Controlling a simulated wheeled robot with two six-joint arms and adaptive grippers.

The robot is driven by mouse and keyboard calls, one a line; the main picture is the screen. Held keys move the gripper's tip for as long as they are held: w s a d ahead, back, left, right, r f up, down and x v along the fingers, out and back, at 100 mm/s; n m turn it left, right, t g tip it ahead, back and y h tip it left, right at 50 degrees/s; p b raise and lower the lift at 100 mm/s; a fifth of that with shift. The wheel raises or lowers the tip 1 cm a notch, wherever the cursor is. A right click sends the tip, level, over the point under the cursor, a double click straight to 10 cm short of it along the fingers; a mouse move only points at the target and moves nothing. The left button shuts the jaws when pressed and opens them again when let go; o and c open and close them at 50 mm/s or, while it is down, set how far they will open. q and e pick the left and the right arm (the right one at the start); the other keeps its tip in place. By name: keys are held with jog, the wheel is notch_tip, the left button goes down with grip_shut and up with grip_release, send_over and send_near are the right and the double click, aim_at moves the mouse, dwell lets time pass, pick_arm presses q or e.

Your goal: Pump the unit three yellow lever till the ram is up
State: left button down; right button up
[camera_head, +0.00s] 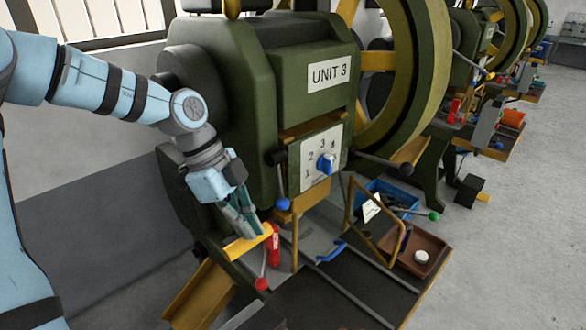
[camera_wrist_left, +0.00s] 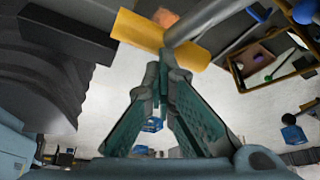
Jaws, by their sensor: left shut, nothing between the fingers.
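The green press marked UNIT 3 (camera_head: 310,95) fills the middle of the head view. A thick yellow lever handle (camera_head: 243,248) is low at its left side; it also shows at the top of the left wrist view (camera_wrist_left: 160,40). My left gripper (camera_head: 252,231) points down at the lever, fingertips beside or just above it. In the left wrist view its fingers (camera_wrist_left: 162,75) are closed together, empty, with the tips just short of the handle. I cannot tell whether they touch it. I cannot make out the ram. My right gripper is not in view.
A red cylinder (camera_head: 274,246) stands close to the lever, with a red-knobbed rod (camera_head: 262,284) below. A dial panel (camera_head: 321,158) with a blue knob is above right. A blue bin (camera_head: 372,190) and a brown tray (camera_head: 433,247) lie right.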

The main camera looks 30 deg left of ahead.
aim_at(236, 229)
pick_arm(q)
jog(key=shift+w+a+f+b, duration=0.1)
jog(key=shift+a+f+b, duration=0.35)
jog(key=shift+f, duration=0.35)
jog(key=shift+w+a+f+b, duration=0.1)
jog(key=shift+a+f+b, duration=0.2)
jog(key=shift+f+b, duration=0.35)
jog(key=shift+w+a+f+b, duration=0.1)
jog(key=shift+a+f+b, duration=0.3)
jog(key=shift+f, duration=0.55)
jog(key=shift+a+f, duration=0.15)
jog(key=shift+f, duration=0.25)
jog(key=shift+w+a+f+b, duration=0.1)
jog(key=shift+a+f+b, duration=0.4)
jog(key=shift+f, duration=0.2)
jog(key=shift+w+a+f+b, duration=0.15)
jog(key=shift+a+f+b, duration=0.35)
jog(key=shift+f, duration=0.2)
jog(key=shift+w+a+f+b, duration=0.1)
jog(key=shift+a+f+b, duration=0.35)
jog(key=shift+f, duration=0.25)
jog(key=shift+d, duration=0.1)
